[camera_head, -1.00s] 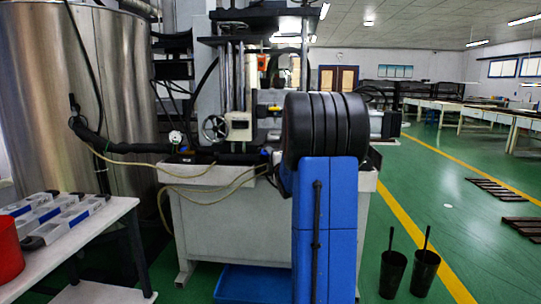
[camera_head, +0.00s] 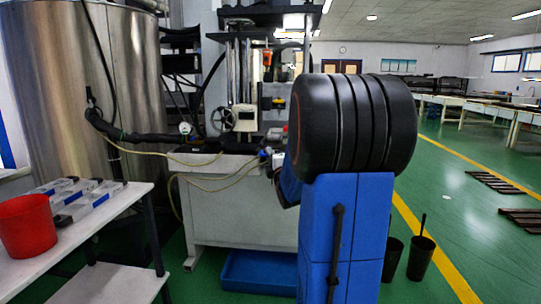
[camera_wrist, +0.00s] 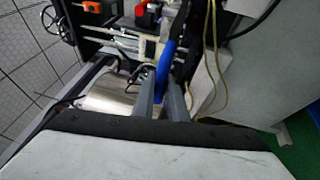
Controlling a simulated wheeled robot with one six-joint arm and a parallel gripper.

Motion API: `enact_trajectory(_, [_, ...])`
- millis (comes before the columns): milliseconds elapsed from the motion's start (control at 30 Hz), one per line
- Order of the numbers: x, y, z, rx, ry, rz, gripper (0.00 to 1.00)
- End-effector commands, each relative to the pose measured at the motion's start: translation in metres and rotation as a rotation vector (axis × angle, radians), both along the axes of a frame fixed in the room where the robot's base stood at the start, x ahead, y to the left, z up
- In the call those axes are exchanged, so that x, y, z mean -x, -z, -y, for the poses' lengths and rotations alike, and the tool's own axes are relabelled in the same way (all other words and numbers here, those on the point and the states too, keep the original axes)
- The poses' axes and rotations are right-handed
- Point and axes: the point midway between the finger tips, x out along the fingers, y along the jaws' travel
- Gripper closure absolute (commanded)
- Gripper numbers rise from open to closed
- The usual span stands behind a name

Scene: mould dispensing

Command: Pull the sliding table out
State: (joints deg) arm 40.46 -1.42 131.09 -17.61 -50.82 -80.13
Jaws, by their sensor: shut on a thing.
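The dispensing machine (camera_head: 228,206) stands ahead in the head view, with a pale cabinet, a handwheel (camera_head: 223,120) and upright rods. In the wrist view my gripper (camera_wrist: 163,82) has two grey fingers on either side of a blue curved piece (camera_wrist: 164,62), and it is shut on this piece. The blue piece looks like a handle at the machine's front, but what it is fixed to is partly hidden. I cannot clearly make out the sliding table's edges. In the head view my large arm joint hides my gripper and part of the machine's front.
A white table (camera_head: 100,222) with a red bucket (camera_head: 27,226) and grey trays stands at left. A metal tank (camera_head: 78,80) is behind it. A blue bin (camera_head: 258,272) lies under the machine. Black pots (camera_head: 421,258) stand at right. Thin hoses (camera_head: 200,187) hang from the machine.

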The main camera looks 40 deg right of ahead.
Motion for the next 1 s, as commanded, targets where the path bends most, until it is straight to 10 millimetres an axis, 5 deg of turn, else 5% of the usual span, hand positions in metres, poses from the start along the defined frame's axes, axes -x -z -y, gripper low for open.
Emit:
enact_trajectory(400, [0.0017, 0.0016, -0.0015, -0.002, 0.001, -0.002, 1.0])
enact_trajectory(433, [0.0017, 0.0016, -0.0014, -0.002, 0.001, -0.002, 0.8])
enact_trajectory(500, [0.0016, 0.0013, -0.0015, -0.002, 0.001, -0.002, 0.69])
enact_trajectory(1000, [0.0003, 0.0018, -0.0012, -0.001, -0.001, -0.001, 0.69])
